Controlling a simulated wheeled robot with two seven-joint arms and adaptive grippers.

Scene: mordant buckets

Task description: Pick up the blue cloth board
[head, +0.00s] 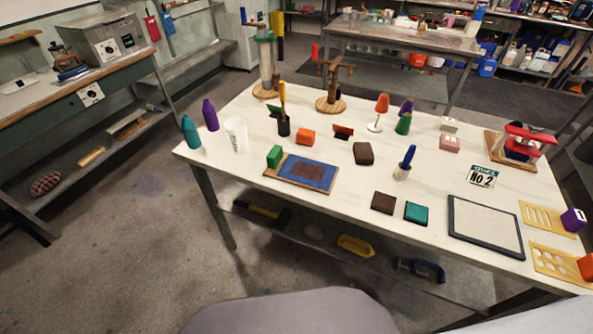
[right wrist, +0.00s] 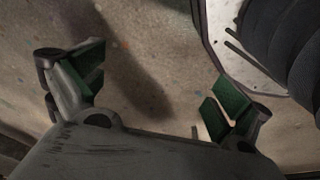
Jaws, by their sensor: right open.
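The blue cloth board (head: 326,178) lies flat near the front edge of the white table (head: 240,179). It is a wooden board with blue cloth on it and a dark reddish patch in the middle. A green block (head: 274,157) stands at its left end. My right gripper (right wrist: 155,88) shows in the right wrist view, open and empty, with bare floor between its fingers. Neither gripper shows in the head view, and the board is not in the right wrist view.
A shelf with tools runs below the tabletop.

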